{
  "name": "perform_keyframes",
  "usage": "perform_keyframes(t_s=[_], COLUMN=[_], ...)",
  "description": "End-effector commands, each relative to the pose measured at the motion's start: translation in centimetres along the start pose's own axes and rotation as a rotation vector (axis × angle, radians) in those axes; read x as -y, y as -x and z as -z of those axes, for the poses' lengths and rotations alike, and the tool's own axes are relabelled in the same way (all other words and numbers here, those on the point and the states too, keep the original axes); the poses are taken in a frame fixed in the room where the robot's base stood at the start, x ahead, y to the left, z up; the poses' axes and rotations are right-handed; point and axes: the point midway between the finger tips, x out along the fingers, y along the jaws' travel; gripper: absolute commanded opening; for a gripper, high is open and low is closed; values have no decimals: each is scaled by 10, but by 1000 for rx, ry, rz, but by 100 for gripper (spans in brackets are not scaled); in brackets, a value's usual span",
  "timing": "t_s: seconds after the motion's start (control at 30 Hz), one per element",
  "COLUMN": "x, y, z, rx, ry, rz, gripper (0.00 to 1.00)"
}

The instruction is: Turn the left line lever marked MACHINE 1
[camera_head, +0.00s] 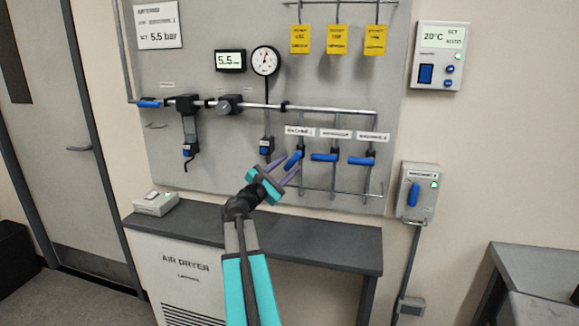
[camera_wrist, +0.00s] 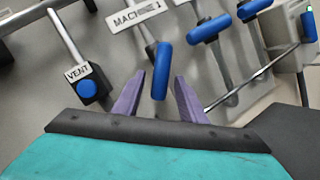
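The left line lever (camera_head: 293,160) is blue and hangs under the MACHINE 1 label (camera_head: 299,131); it is tilted, while the two levers beside it lie near level. It also shows in the wrist view as a near-upright blue handle (camera_wrist: 163,62), below the MACHINE 1 label (camera_wrist: 139,16). My gripper (camera_head: 286,172) is open at the lever. In the wrist view, its purple fingers (camera_wrist: 159,88) stand on either side of the lever's lower end, with gaps visible on both sides.
Two more blue levers, the middle (camera_head: 323,157) and the right one (camera_head: 361,160), are close on the right. A vent block (camera_wrist: 91,87) with a blue button is on the left. A dark worktop (camera_head: 330,247) lies below the panel.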

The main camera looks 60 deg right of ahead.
Motion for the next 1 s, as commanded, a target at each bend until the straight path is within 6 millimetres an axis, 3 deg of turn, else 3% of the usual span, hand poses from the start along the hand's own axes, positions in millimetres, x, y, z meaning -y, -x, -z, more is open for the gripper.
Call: perform_keyframes(t_s=[0.6,0.8,1.0], x=[0,-1,-2], y=[97,117,123], z=[1,1,1], rx=[-2,-1,0], ry=[-1,0,0], rz=[-3,-2,-1], gripper=[38,38,38])
